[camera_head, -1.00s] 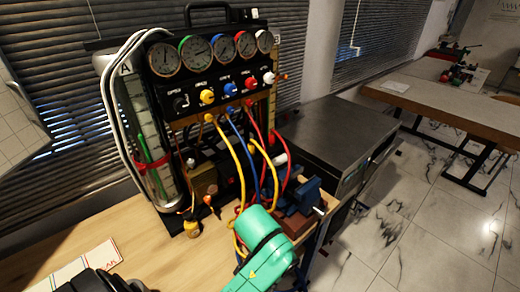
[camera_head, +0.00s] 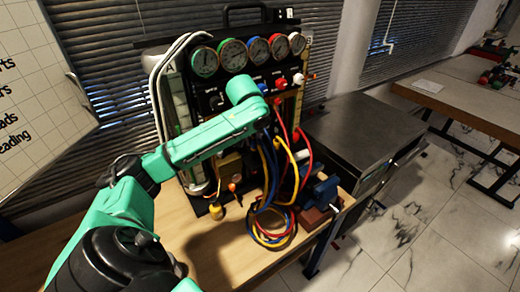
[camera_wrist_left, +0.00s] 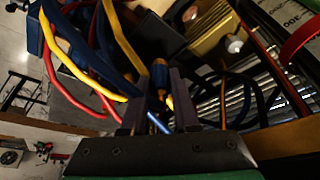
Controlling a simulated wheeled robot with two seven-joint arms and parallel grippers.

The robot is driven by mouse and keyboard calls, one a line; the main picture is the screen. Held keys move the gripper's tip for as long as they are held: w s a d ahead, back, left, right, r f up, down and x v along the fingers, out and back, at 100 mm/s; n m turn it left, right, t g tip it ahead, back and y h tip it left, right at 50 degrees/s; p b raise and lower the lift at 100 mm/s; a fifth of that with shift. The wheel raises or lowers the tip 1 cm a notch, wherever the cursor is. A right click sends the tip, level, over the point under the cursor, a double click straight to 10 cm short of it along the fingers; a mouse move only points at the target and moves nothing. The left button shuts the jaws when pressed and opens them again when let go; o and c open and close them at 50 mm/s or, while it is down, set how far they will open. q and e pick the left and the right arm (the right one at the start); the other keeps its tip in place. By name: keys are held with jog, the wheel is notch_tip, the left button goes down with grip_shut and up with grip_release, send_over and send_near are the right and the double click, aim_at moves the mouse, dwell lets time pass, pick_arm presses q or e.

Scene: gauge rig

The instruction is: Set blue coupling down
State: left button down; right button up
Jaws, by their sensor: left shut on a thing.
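My left arm reaches in from the left, its green wrist in front of the gauge panel (camera_head: 208,100); the fingers are hidden there. In the left wrist view my left gripper (camera_wrist_left: 160,108) is shut on a small dark blue piece with a yellowish end, which looks like the blue coupling (camera_wrist_left: 159,74). A blue hose (camera_wrist_left: 157,122) shows between the fingers. In the head view the blue hose (camera_head: 265,165) hangs below the wrist, beside the yellow and red hoses. My right gripper is not in view.
The hoses lie coiled on the wooden bench (camera_head: 240,265). A blue vise (camera_head: 320,192) stands right of the coil. A metal cabinet (camera_head: 360,128) stands to the right. The front of the bench has some bare surface.

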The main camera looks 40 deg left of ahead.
aim_at(253, 148)
pick_arm(q)
notch_tip(253, 148, down, 5)
jog(key=shift+a+r+p, duration=0.1)
jog(key=shift+r+p, duration=0.1)
jog(key=shift+p, duration=0.25)
jog(key=shift+w+f, duration=0.1)
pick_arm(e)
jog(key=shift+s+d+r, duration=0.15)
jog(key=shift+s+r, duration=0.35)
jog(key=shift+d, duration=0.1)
pick_arm(q)
jog(key=c, duration=0.7)
grip_release()
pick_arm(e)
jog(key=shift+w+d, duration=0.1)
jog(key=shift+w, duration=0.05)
pick_arm(q)
jog(key=shift+o, duration=0.2)
jog(key=b+v, duration=0.2)
jog(key=v, duration=1)
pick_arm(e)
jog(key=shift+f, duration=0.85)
